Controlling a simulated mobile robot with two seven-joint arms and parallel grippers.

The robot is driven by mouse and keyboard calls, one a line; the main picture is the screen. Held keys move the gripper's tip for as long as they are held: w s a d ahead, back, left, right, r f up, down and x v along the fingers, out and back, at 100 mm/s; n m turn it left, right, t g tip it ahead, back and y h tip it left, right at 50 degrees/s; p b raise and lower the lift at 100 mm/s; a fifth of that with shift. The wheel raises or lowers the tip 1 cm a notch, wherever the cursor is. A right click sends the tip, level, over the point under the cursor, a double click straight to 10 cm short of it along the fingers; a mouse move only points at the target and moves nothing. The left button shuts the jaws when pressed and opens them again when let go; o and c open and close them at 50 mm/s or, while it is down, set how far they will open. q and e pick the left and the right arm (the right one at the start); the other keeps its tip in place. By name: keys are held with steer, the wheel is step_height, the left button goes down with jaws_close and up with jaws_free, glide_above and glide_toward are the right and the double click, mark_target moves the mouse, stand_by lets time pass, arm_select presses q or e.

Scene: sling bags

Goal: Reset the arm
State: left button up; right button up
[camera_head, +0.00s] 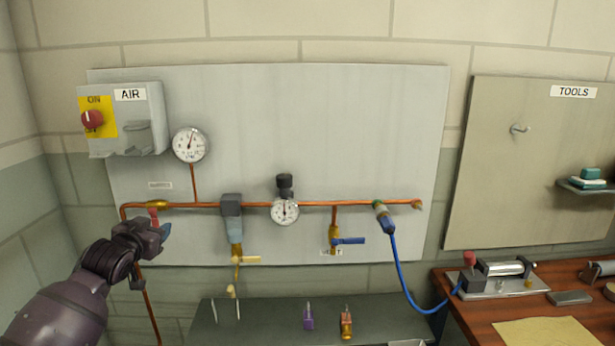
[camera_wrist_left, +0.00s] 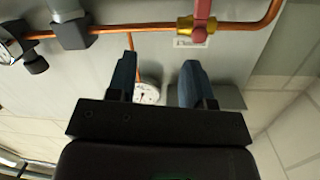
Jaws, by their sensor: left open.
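My left gripper (camera_head: 160,232) is in front of the lower left part of the grey wall panel in the head view. In the left wrist view its two dark blue fingers (camera_wrist_left: 157,78) stand apart with nothing between them, so it is open and empty. A red valve handle (camera_head: 153,214) on the copper pipe is just above the gripper. In the left wrist view the red handle (camera_wrist_left: 203,10) is beyond the fingertips, and I see no contact. My right gripper shows in neither view.
The AIR switch box (camera_head: 140,120) and pressure gauges, one at upper left (camera_head: 190,145), are on the panel. A grey shelf (camera_head: 270,325) holds small parts below. At right are a wooden bench (camera_head: 470,325) and a blue hose (camera_head: 403,280). The panel's upper middle is clear.

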arm_select(q)
steer(key=s+d+f+m+h, duration=0.1)
steer(key=s+d+f, duration=0.3)
steer(key=s+f, duration=0.4)
steer(key=s+d+f, duration=0.4)
steer(key=s+f, duration=0.4)
steer(key=f, duration=0.1)
steer(key=s+f+n+g, duration=0.1)
steer(key=s+f+g, duration=0.1)
steer(key=s+f, duration=0.5)
steer(key=s+d+f+n+g+y, duration=0.1)
steer(key=s+f, duration=0.7)
steer(key=s, duration=0.8)
steer(key=shift+d+n+g, duration=0.25)
steer(key=shift+n+g, duration=0.25)
steer(key=shift+g, duration=0.2)
